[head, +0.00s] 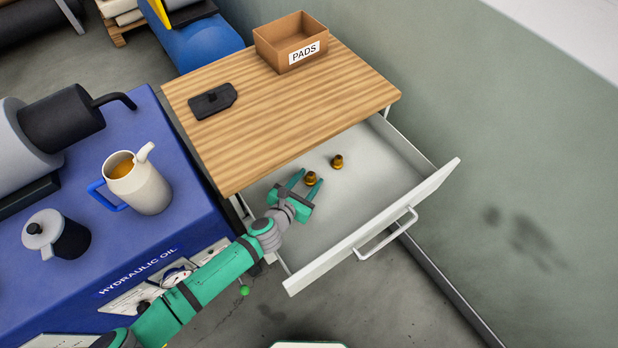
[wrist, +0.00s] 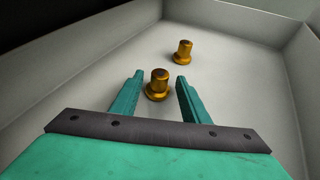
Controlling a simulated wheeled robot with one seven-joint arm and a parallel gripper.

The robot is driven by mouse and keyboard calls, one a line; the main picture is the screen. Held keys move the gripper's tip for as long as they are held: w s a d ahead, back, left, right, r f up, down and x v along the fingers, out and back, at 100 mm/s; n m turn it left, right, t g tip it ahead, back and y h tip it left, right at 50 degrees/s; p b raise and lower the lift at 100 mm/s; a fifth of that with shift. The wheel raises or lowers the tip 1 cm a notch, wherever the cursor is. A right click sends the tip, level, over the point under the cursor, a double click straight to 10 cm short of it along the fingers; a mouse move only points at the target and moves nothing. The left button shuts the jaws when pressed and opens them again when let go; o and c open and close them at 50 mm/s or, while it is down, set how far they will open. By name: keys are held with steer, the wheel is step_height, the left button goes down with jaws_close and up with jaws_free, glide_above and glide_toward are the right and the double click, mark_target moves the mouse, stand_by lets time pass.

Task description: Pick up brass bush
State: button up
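Two brass bushes stand upright in the open white drawer. The nearer brass bush (head: 311,178) is between the fingertips of my gripper (head: 306,182) in the head view. In the wrist view this nearer bush (wrist: 158,85) stands between the two green fingers of my gripper (wrist: 157,80), with a gap on each side. My gripper is open and holds nothing. The farther brass bush (head: 337,161) stands beyond the fingertips; it also shows in the wrist view (wrist: 183,52), up and to the right of the nearer one.
The drawer (head: 375,210) is pulled out from under a wooden worktop (head: 290,110), its walls close around my gripper. A cardboard box marked PADS (head: 291,42) and a black item (head: 212,101) sit on top. A blue cabinet (head: 165,220) with a jug (head: 137,182) stands left.

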jaws_close()
